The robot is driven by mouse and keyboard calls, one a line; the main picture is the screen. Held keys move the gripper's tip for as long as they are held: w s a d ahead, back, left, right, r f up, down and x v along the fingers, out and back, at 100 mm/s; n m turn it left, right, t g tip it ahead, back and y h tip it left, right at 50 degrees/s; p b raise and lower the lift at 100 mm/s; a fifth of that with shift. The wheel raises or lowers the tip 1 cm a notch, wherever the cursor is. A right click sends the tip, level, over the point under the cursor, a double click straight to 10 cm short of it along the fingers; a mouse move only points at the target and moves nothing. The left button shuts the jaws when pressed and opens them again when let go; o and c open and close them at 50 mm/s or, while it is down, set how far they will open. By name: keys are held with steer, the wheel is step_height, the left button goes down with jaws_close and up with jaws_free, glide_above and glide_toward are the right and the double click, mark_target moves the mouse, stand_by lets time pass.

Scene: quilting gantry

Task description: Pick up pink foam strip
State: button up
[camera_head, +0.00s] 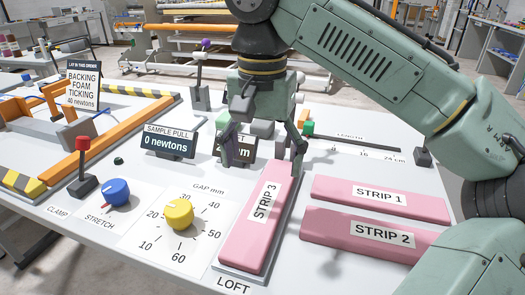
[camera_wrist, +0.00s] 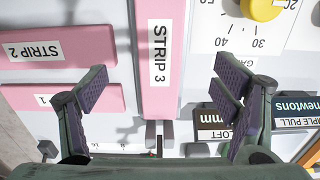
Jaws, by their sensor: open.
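Three pink foam strips lie on the white bench. The one labelled STRIP 3 (camera_head: 246,246) sits lengthwise on a grey loft plate (camera_head: 236,272), while STRIP 1 (camera_head: 335,189) and STRIP 2 (camera_head: 328,224) lie crosswise to its right. My gripper (camera_head: 265,165) is above the far end of STRIP 3, open and empty. In the wrist view my fingers (camera_wrist: 162,90) are spread wide, with STRIP 3 (camera_wrist: 165,100) running between them. STRIP 2 (camera_wrist: 70,58) and STRIP 1 (camera_wrist: 85,100) show at the left there, STRIP 1 partly behind a finger.
Left of STRIP 3 are a yellow gap dial (camera_head: 179,213), a blue stretch dial (camera_head: 116,192) and a red-topped clamp lever (camera_head: 84,160). A sample pull display (camera_head: 168,143) and a loft display (camera_wrist: 214,122) stand near my gripper. An orange frame (camera_head: 135,119) is at the left.

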mark_target(262, 208)
step_height(262, 208, down, 10)
stand_by(0.5)
steer(key=shift+c, duration=0.6)
steer(key=c, duration=1.1)
